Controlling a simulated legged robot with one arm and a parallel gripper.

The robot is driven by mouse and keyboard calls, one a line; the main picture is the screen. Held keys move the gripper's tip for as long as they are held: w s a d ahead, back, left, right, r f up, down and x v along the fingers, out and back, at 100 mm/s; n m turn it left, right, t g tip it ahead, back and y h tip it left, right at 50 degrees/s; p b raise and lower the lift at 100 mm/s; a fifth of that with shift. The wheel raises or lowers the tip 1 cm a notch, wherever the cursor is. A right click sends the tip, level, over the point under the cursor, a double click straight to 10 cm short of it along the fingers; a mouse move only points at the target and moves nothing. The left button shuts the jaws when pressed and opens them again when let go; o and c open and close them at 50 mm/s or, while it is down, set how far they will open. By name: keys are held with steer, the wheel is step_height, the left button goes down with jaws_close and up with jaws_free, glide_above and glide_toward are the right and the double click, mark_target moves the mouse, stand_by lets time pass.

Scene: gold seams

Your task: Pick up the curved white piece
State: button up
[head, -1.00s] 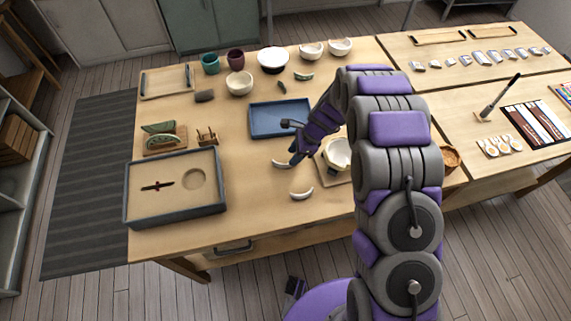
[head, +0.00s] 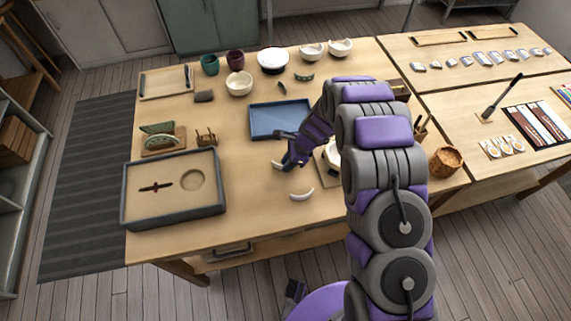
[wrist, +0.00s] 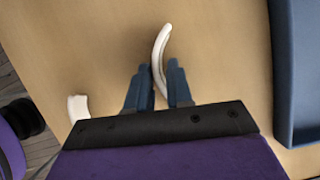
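A curved white piece (head: 277,165) lies on the wooden table in front of the blue tray. In the wrist view this curved white piece (wrist: 161,45) reaches down between my two blue-grey fingers. My gripper (head: 287,160) is low over the table at this piece. In the wrist view my gripper (wrist: 160,68) has its fingers apart on either side of the piece's near end, with a narrow gap; a firm hold does not show. A second curved white piece (head: 301,195) lies nearer the front; its end (wrist: 78,107) shows at left in the wrist view.
The blue tray (head: 254,134) lies just behind my gripper and at right in the wrist view (wrist: 284,75). A partly hidden white bowl (head: 333,152) is close on the right. A grey-rimmed box (head: 130,200) stands at left. Bare table lies in front.

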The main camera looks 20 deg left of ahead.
jaws_close()
